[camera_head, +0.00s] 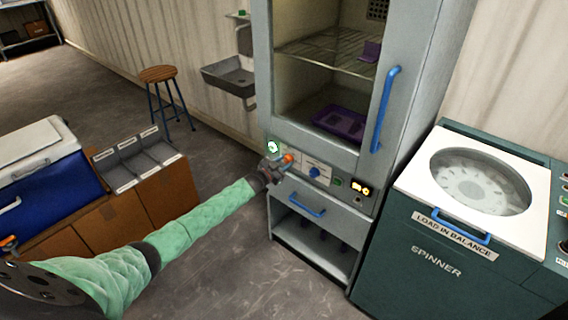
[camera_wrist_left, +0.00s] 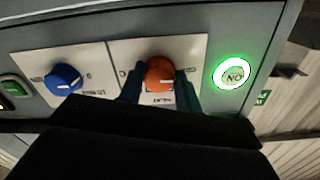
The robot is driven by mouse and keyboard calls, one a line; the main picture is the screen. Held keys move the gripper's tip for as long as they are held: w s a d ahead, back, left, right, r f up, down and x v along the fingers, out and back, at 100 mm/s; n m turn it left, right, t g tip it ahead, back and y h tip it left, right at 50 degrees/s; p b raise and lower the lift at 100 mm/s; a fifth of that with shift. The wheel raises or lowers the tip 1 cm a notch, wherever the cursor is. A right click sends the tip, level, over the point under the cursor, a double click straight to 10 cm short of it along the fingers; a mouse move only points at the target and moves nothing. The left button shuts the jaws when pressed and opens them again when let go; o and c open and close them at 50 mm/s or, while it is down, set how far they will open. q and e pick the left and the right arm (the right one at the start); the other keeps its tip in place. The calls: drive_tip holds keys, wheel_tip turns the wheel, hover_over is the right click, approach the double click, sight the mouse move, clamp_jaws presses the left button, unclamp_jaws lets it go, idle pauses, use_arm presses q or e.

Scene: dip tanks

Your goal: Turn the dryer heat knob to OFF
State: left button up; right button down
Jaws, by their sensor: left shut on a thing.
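The dryer (camera_head: 262,60) is the tall grey cabinet in the middle of the head view, with a control panel (camera_head: 330,178) under its chamber. An orange knob (camera_head: 289,158) is at the panel's left end and also shows in the left wrist view (camera_wrist_left: 159,70). A white mark on it points right in that upside-down view. Its label is too small to read. My left gripper (camera_head: 278,166) is at the panel, its fingers (camera_wrist_left: 160,85) closed on both sides of the orange knob. My right gripper is not in view.
A blue knob (camera_head: 315,171) is beside the orange one, and a lit green ON button (camera_wrist_left: 232,74) is on its other side. A blue drawer handle (camera_head: 307,205) sits below. The teal spinner (camera_head: 440,262) stands right of the dryer. A wooden stool (camera_head: 159,74) stands behind.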

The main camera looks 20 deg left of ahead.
use_arm(q)
drive_tip(key=shift+f+n, duration=0.15)
drive_tip(key=shift+n, duration=0.15)
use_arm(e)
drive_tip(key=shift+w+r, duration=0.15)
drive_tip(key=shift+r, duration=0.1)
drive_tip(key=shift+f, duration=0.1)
use_arm(q)
drive_tip(key=o, duration=1)
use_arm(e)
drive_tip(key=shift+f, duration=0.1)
use_arm(q)
drive_tip(key=shift+s+a, duration=0.2)
drive_tip(key=shift+s, duration=0.4)
drive_tip(key=b+v, duration=0.2)
drive_tip(key=v, duration=0.4)
drive_tip(key=shift+s, duration=0.3)
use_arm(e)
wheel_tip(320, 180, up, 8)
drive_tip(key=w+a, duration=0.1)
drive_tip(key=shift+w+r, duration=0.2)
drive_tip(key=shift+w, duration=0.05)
use_arm(q)
drive_tip(key=shift+a, duration=0.1)
